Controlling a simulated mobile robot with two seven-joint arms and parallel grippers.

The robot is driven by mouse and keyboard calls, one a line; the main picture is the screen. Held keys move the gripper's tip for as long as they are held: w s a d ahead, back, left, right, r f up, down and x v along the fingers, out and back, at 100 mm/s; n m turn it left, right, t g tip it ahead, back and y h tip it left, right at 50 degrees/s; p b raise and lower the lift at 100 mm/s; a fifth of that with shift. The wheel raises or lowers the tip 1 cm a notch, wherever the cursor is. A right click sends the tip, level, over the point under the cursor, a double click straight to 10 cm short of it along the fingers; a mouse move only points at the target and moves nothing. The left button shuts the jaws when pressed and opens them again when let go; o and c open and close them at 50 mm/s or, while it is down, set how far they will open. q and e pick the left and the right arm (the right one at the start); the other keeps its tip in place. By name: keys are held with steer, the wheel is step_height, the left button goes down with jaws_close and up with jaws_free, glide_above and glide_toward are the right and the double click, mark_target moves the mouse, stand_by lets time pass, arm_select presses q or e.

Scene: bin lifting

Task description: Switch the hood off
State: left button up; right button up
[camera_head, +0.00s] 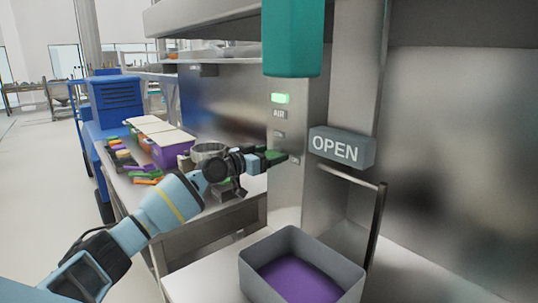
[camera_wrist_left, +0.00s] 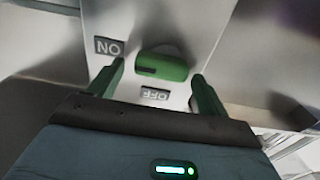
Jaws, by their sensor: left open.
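The hood's switch panel is a narrow metal post (camera_head: 287,200) with a lit green lamp (camera_head: 280,98) and an AIR label (camera_head: 279,114). In the left wrist view a green switch handle (camera_wrist_left: 172,67) lies across the panel, between an ON label (camera_wrist_left: 108,46) and an OFF label (camera_wrist_left: 155,94), both upside down. My left gripper (camera_head: 283,156) is open at the panel. In the left wrist view its two dark green fingers (camera_wrist_left: 157,86) stand either side of the handle. I cannot tell whether they touch it. My right gripper is not in view.
A grey OPEN sign (camera_head: 342,147) and a metal handle bar (camera_head: 376,225) are right of the panel. A grey bin (camera_head: 345,275) with purple contents stands below. A teal block (camera_head: 292,38) hangs above. Purple boxes (camera_head: 172,153) and coloured items crowd the bench at left.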

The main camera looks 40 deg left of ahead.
arm_select(q)
steer(key=c, duration=1)
